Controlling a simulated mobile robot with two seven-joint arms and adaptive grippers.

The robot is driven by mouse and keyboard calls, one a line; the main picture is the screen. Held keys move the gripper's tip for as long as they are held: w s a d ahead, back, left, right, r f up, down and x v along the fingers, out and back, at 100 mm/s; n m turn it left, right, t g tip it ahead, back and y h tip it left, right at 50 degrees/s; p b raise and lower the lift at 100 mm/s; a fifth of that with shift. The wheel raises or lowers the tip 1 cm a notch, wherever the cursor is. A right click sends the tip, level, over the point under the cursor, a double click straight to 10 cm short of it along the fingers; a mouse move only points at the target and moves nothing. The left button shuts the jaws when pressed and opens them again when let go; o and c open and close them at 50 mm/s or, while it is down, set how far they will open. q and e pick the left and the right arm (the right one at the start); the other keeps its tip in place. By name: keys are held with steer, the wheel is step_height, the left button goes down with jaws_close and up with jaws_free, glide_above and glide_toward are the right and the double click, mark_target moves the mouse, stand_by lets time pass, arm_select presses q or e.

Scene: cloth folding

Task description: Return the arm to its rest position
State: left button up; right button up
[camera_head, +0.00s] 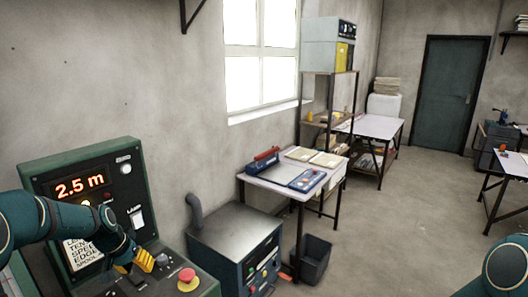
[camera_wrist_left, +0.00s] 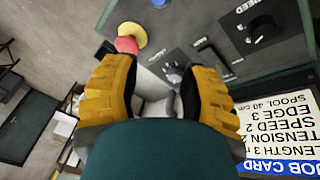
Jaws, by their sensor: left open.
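My left arm (camera_head: 60,218) comes in from the left, in front of a dark green control panel (camera_head: 130,172). My left gripper (camera_head: 144,264) has yellow fingers and is just above the panel's lower console. In the left wrist view the fingers (camera_wrist_left: 158,85) stand apart with nothing held between them. Beyond them are a red button (camera_wrist_left: 128,45) on a yellow base and a grey lever. Part of my right arm (camera_head: 507,266) shows at the lower right edge; its gripper is out of view.
The panel has a lit "2.5 m" display (camera_head: 80,187), a job card (camera_head: 83,253) and a red stop button (camera_head: 187,275). A grey machine (camera_head: 235,235) stands to its right, then a white table (camera_head: 262,180) and a dark bin (camera_head: 313,262). The floor at centre right is clear.

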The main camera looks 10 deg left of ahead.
arm_select(q)
steer(key=shift+h, duration=0.4)
steer(key=d+f, duration=0.2)
steer(key=d, duration=0.1)
steer(key=d+f, duration=0.6)
steer(key=shift+s+d+f, duration=0.15)
steer(key=shift+s+d, duration=0.1)
steer(key=shift+s, duration=0.1)
steer(key=s+d+f, duration=0.4)
steer(key=s+d, duration=0.2)
steer(key=d, duration=0.2)
steer(key=s+d+f+g+h, duration=0.1)
steer(key=s+d+f, duration=0.35)
steer(key=d, duration=0.35)
steer(key=s+d+f, duration=0.4)
steer(key=s+d, duration=0.3)
step_height(320, 180, down, 13)
steer(key=d+b, duration=0.1)
steer(key=b, duration=1)
steer(key=shift+s+r+n+h, duration=0.2)
steer(key=shift+s+n+h, duration=0.1)
steer(key=shift+s, duration=0.1)
